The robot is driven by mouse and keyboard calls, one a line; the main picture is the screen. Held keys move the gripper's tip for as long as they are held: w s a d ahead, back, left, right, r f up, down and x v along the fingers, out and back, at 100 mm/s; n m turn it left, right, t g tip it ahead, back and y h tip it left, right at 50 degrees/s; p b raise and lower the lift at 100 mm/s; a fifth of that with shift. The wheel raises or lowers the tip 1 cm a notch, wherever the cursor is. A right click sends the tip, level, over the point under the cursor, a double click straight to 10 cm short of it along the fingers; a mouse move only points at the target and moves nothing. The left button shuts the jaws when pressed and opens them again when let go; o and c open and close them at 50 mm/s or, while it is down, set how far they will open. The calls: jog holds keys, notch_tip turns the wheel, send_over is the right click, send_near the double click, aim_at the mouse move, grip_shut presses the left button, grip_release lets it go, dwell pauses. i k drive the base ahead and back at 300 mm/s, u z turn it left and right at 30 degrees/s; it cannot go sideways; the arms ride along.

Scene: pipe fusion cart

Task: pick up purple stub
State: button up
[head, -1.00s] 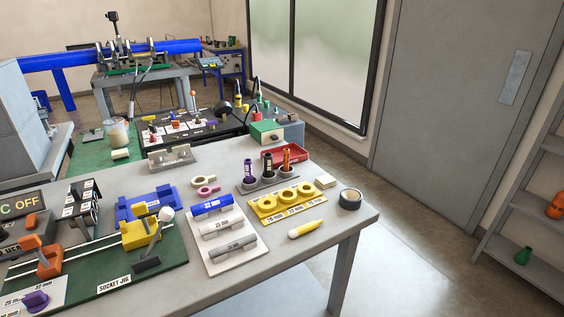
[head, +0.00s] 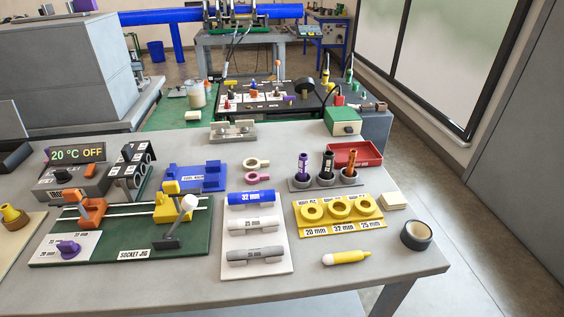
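A short purple piece (head: 69,249) sits on a white labelled plate (head: 88,240) at the left end of the green socket jig (head: 137,245), on the near table. A second purple piece (head: 303,167) stands upright in the leftmost grey cup of a row at the table's back right. I cannot tell for sure which of them is the stub. Both stand clear of any gripper. My gripper does not show in the head view.
The grey table (head: 330,282) carries a board of blue, white and grey pipes (head: 251,198), yellow rings (head: 338,208), a yellow marker (head: 346,257), a tape roll (head: 416,235) and a temperature controller (head: 74,180). Its front edge is mostly clear.

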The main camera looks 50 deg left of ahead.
aim_at(302, 162)
jog(key=u, duration=0.65)
jog(key=i, duration=0.65)
jog(key=u, duration=1.05)
jog(key=i, duration=0.25)
jog(key=u, duration=0.2)
